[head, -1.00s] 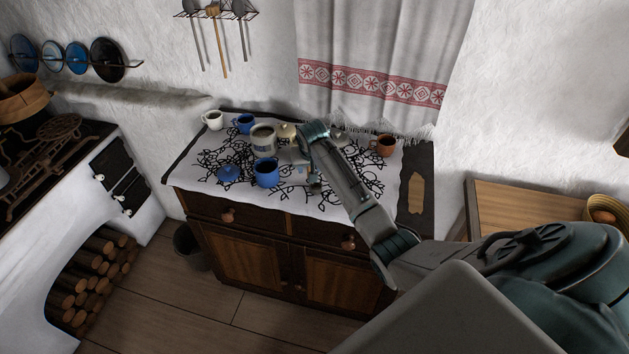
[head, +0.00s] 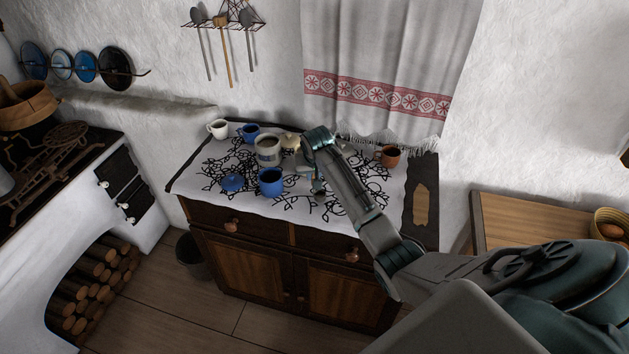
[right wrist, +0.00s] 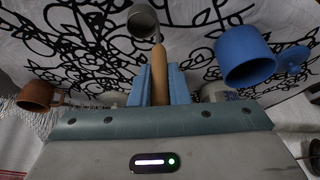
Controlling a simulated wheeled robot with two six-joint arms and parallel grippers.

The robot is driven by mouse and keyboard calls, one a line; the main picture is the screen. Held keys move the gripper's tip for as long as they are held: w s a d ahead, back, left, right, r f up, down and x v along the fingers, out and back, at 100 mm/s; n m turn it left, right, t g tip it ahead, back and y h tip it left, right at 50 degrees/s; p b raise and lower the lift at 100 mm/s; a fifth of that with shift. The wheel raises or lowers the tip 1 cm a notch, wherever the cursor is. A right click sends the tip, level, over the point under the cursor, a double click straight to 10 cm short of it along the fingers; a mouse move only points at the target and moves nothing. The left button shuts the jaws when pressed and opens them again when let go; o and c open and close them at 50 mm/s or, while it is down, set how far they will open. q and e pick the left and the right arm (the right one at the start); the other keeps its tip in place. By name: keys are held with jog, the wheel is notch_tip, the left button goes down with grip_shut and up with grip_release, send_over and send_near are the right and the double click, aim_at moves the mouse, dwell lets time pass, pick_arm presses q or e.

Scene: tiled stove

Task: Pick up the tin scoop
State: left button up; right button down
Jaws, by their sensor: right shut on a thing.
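The tin scoop shows in the right wrist view as a grey metal bowl (right wrist: 143,22) with a wooden handle (right wrist: 159,75). My right gripper (right wrist: 159,84) is shut on that handle, with a blue finger on each side. In the head view my right gripper (head: 316,182) is over the patterned cloth on the cabinet. There my own arm hides most of the scoop, and I cannot tell whether it touches the cloth. My left gripper is not in view.
A blue mug (head: 271,182), a blue lid (head: 233,183) and a grey patterned pot (head: 267,152) stand left of the gripper. A brown cup (head: 390,157) stands right. A white mug (head: 218,129) and another blue mug (head: 250,133) are behind. The cloth's front right is clear.

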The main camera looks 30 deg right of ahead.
notch_tip(320, 180, up, 2)
jog(key=shift+b, duration=0.9)
jog(key=s+a+r+b, duration=0.1)
jog(key=s+a+b, duration=0.4)
jog(key=s+a, duration=0.5)
jog(key=shift+s+r, duration=0.4)
jog(key=shift+s, duration=0.8)
